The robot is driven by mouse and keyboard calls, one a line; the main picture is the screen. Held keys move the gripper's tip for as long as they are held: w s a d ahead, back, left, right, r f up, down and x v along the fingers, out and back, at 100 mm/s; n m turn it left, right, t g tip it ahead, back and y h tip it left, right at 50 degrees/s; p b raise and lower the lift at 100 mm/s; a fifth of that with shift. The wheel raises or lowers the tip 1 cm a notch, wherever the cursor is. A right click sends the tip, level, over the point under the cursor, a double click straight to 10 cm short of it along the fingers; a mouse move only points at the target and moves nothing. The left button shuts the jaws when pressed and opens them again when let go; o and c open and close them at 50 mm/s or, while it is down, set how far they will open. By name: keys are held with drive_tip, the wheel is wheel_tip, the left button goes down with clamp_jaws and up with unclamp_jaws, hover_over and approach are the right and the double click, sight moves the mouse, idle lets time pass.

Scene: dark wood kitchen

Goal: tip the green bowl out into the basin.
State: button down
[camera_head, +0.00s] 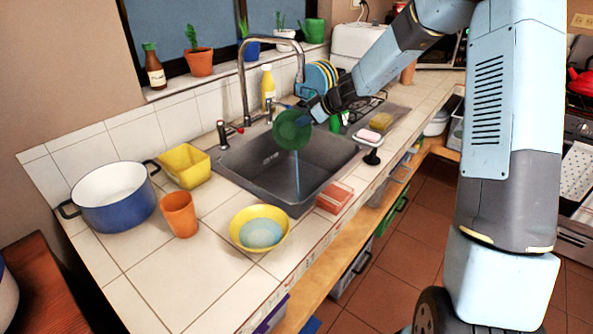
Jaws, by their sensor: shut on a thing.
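The green bowl (289,130) is tilted steeply on its side over the grey sink basin (250,181), with its inside facing me. A thin bluish stream (296,170) runs from its lower edge down into the basin. My gripper (312,110) comes from the upper right and is shut on the bowl's right rim. The fingertips are small and partly hidden at this distance.
The tap (243,85) arches behind the bowl, close to it. A yellow bottle (268,88) and a dish rack with plates (320,77) stand behind. A yellow bowl (243,219), an orange cup (179,214) and a blue pot (128,211) stand left of the basin.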

drive_tip(key=shift+s+d+r, duration=0.15)
drive_tip(key=shift+s+d, duration=0.05)
drive_tip(key=shift+s, duration=0.1)
drive_tip(key=shift+a, duration=0.1)
drive_tip(key=w+a+r+m+g+h+b, duration=0.1)
drive_tip(key=w+a+r+g+h+b, duration=0.1)
drive_tip(key=w+g, duration=0.3)
drive_tip(key=w+a+r+m+g+h+b, duration=0.2)
drive_tip(key=w+g, duration=0.3)
drive_tip(key=w, duration=0.1)
drive_tip(key=shift+a+r, duration=0.2)
drive_tip(key=shift+r, duration=0.05)
idle(1.7)
drive_tip(key=shift+w+g, duration=0.1)
drive_tip(key=shift+g, duration=0.3)
idle(0.4)
